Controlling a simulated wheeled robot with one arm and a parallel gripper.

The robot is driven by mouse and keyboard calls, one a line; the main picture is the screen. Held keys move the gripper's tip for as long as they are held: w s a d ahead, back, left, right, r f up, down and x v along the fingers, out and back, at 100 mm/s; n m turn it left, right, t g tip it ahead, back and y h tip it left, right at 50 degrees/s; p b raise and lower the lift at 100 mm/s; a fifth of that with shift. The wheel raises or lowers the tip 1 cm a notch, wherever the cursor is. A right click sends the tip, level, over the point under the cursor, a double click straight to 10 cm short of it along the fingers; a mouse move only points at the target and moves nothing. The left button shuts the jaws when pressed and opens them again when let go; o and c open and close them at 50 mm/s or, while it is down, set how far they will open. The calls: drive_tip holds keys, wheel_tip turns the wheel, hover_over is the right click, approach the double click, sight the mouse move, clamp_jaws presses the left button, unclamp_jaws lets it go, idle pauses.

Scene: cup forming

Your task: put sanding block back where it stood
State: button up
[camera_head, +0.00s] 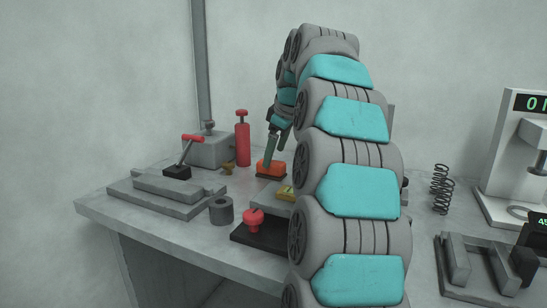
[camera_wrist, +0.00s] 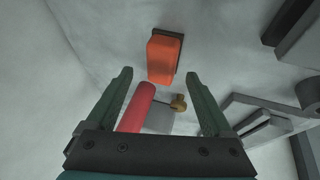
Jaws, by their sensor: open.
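The sanding block appears to be the orange block with a dark base (camera_head: 270,169). It rests on the grey bench near its back edge, right of a red cylinder. In the wrist view the orange block (camera_wrist: 163,60) lies beyond the fingertips, roughly centred between them. My gripper (camera_head: 273,148) points down just above the block in the head view. In the wrist view my gripper (camera_wrist: 158,76) has its fingers wide apart with nothing held between them. My arm hides part of the bench to the right of the block.
The red cylinder (camera_head: 242,144) stands close left of the block, with a small brass piece (camera_head: 227,169) nearby. A grey box (camera_head: 208,150) and a stepped grey fixture (camera_head: 167,195) are farther left. A grey ring (camera_head: 221,210) and red knob (camera_head: 253,220) are nearer. A spring (camera_head: 441,189) stands right.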

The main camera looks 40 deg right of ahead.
drive_tip(key=p+v, duration=0.2)
drive_tip(key=v, duration=0.7)
drive_tip(key=shift+r, duration=0.35)
drive_tip(key=shift+s, duration=0.1)
idle(1.1)
